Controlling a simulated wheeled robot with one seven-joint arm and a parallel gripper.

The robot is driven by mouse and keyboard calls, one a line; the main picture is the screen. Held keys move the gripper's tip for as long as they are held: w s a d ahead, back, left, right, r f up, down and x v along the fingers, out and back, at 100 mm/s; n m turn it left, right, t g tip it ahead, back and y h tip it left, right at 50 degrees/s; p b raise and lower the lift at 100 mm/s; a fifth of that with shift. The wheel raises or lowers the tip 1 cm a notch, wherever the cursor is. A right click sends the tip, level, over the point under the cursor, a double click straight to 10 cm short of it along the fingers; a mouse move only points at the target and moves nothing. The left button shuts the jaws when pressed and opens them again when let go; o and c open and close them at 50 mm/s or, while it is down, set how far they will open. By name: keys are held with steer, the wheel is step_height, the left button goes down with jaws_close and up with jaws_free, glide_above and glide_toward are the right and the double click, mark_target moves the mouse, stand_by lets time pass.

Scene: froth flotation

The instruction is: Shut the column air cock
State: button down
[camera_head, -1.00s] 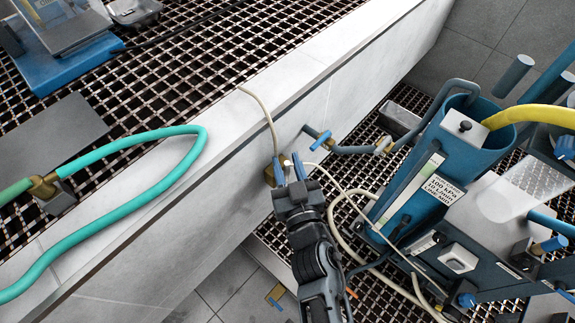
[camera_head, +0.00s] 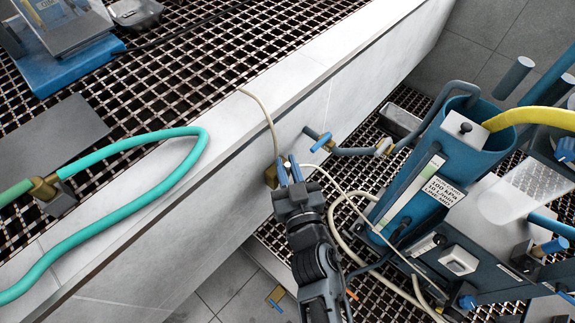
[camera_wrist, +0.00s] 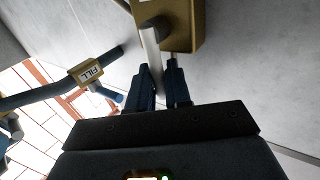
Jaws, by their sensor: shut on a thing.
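The air cock is a brass block on the pale wall, with a thin cream hose running to it from above. Its brass body (camera_head: 271,175) shows just left of my fingers in the head view, and at the top of the wrist view (camera_wrist: 182,25). A pale flat lever (camera_wrist: 152,50) comes down from the brass body. My gripper (camera_head: 289,172) is at the cock, with its two blue fingers shut on this lever. In the wrist view the fingers (camera_wrist: 163,88) stand on either side of the lever's lower end, which they partly hide.
A blue-handled valve (camera_head: 321,141) on a grey hose is close by on the right; its tag reads FILL (camera_wrist: 91,73). The blue column (camera_head: 420,180) stands further right. A teal hose (camera_head: 130,150) lies on the ledge at left. Cream tubing loops beside my arm.

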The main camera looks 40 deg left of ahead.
steer(key=shift+f, duration=0.1)
steer(key=shift+s+f+n+b, duration=0.1)
steer(key=shift+f+n+b, duration=0.2)
steer(key=shift+b, duration=0.95)
steer(key=s+n+t+y+b, duration=0.1)
steer(key=n+b, duration=0.1)
steer(key=b, duration=0.4)
steer(key=shift+n+y+b, duration=0.3)
steer(key=shift+y+b, duration=0.05)
steer(key=shift+y, duration=0.05)
steer(key=shift+s+r+n+y+b, duration=0.1)
steer(key=shift+s+n+y+b, duration=0.15)
steer(key=shift+n+b, duration=0.3)
steer(key=shift+r, duration=0.1)
steer(key=c, duration=1.2)
jaws_free()
steer(key=shift+c, duration=0.2)
steer(key=p+v, duration=0.1)
steer(key=v, duration=0.6)
steer(key=shift+s+d, duration=0.2)
steer(key=shift+d, duration=0.1)
